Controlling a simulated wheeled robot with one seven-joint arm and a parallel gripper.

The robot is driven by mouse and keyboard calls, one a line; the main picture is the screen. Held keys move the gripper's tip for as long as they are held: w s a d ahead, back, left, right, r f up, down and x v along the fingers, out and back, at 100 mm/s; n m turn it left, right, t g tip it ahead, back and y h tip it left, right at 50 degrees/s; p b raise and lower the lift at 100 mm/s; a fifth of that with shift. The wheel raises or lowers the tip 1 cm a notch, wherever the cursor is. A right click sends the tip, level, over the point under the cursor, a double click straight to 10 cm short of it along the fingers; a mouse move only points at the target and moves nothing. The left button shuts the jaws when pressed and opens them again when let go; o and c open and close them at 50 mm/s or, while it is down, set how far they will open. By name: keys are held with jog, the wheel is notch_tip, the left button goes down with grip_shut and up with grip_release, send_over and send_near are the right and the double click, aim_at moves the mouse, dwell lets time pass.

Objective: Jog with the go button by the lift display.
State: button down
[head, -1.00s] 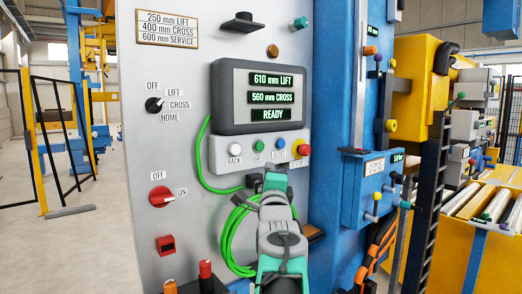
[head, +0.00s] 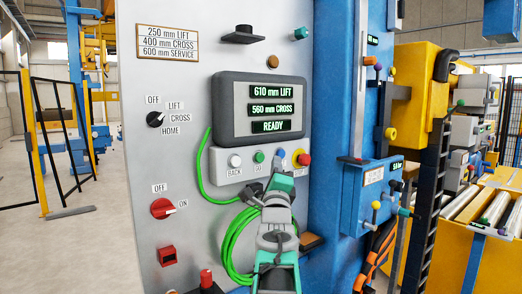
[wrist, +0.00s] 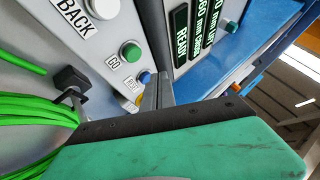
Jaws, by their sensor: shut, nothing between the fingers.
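The green GO button (head: 259,157) sits on the grey button box under the lift display (head: 263,108), which reads 610 mm LIFT, 560 mm CROSS, READY. In the wrist view the GO button (wrist: 131,51) stands clear of my fingers, with its label beside it. My gripper (head: 281,169) is shut and empty, just below and right of GO in the head view. In the wrist view my fingertips (wrist: 160,88) lie beside the blue button (wrist: 145,77). I cannot tell whether they touch it. My gripper partly covers the label below the blue button.
On the same box are a white BACK button (head: 235,161), a yellow part and a red knob (head: 304,159). A selector (head: 155,119) with OFF, LIFT, CROSS and HOME is on the left. A green cable coil (head: 238,240) hangs beside my gripper. A blue column (head: 333,100) stands right.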

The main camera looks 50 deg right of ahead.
aim_at(260, 157)
jog(key=shift+w+d, duration=0.2)
jog(key=shift+w, duration=0.7)
jog(key=shift+w+d, duration=0.15)
jog(key=shift+w, duration=0.7)
jog(key=shift+w+f+b, duration=0.1)
jog(key=shift+w+b, duration=0.05)
jog(key=shift+b, duration=0.3)
jog(key=shift+w+d, duration=0.1)
jog(key=shift+w, duration=0.2)
jog(key=shift+w+d+b, duration=0.1)
jog(key=shift+w+b, duration=0.35)
jog(key=shift+b, duration=0.1)
dwell(0.8)
jog(key=shift+s, duration=0.1)
dwell(0.4)
jog(key=shift+s+a+b, duration=0.2)
jog(key=shift+s+b, duration=0.5)
jog(key=shift+b, duration=0.4)
jog(key=shift+s, duration=0.1)
